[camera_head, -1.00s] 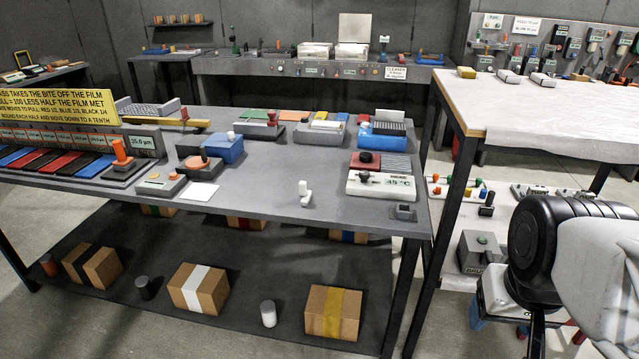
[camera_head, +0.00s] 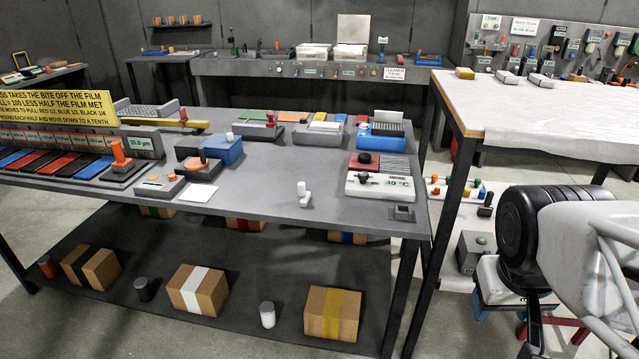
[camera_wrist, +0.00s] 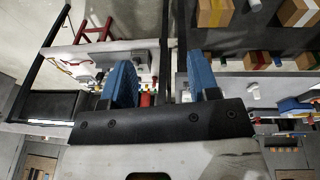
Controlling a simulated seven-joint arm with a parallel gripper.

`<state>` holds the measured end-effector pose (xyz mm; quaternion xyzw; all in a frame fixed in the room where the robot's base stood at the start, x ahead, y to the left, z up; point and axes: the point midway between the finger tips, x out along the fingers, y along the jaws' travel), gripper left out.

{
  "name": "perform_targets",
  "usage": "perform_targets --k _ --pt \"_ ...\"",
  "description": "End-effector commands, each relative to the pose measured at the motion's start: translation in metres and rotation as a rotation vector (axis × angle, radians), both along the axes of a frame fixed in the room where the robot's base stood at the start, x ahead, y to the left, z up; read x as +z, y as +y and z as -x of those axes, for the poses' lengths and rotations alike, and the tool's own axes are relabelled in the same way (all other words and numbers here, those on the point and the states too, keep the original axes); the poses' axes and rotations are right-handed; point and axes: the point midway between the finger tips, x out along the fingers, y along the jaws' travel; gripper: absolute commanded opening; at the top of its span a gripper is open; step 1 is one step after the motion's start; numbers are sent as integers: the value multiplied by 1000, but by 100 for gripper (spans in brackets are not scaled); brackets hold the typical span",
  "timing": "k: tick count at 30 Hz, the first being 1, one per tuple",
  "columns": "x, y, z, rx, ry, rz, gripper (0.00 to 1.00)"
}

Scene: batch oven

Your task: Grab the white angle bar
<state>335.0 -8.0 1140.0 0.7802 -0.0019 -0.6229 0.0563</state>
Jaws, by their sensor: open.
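The white angle bar (camera_head: 304,194) is a small L-shaped piece standing on the grey table, towards its front right. In the wrist view, a small white piece on the tabletop (camera_wrist: 253,93), right of the fingers, appears to be the same bar. My gripper (camera_wrist: 162,85) shows two blue fingers spread apart with nothing held between them. It is well away from the bar. In the head view my arm is at the lower right, beyond the table's right end, and the fingers cannot be made out there.
The grey table (camera_head: 255,200) is clear around the bar. A white-covered bench (camera_head: 560,120) stands at right. Boxes such as the yellow-taped one (camera_head: 332,313) sit on the lower shelf.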

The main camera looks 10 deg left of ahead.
Motion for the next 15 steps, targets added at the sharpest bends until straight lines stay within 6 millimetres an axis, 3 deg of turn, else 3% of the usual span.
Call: perform_targets --k 5,15 --pt "2 -3 -36 147 19 134 55" --pt "4 7 -133 529 56 462 55"
